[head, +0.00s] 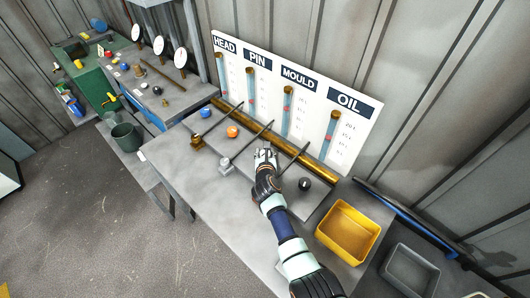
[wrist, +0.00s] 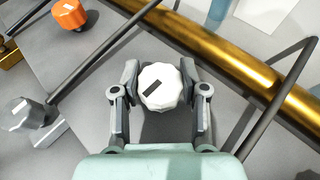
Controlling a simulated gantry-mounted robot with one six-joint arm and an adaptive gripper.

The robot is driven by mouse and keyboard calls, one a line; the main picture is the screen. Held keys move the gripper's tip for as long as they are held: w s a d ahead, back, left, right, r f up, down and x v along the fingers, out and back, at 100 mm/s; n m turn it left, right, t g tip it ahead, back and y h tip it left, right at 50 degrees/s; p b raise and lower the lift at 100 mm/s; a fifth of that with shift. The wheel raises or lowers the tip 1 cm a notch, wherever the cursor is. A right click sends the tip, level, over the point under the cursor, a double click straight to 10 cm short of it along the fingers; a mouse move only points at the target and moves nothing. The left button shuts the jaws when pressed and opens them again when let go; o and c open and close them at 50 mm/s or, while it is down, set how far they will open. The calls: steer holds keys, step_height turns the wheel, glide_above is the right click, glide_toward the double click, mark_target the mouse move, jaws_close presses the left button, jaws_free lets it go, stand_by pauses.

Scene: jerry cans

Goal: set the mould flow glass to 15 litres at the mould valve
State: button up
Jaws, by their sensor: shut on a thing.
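The mould flow glass (head: 286,112) is a pale blue tube with a brass cap under the MOULD sign (head: 299,78). A small red mark sits partway along it; its scale figures are too small to read. The mould valve's white faceted knob (wrist: 167,76) sits between the two fingers in the wrist view. A dark bar on its top slants from lower left to upper right. My gripper (head: 266,154) is shut on this knob, with a finger on either side, as the wrist view also shows (wrist: 159,92). In the head view my gripper mostly hides the knob.
Blue (head: 206,112), orange (head: 232,131) and black (head: 304,184) knobs stand along the same bench. A thick brass pipe (head: 312,165) runs behind, with dark thin rods slanting across beside my gripper. A yellow bin (head: 349,207) and a grey bin (head: 428,262) stand at right.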

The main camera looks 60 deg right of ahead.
steer(key=o, duration=1.2)
steer(key=shift+c, duration=0.2)
steer(key=v, duration=1.2)
steer(key=shift+r, duration=0.1)
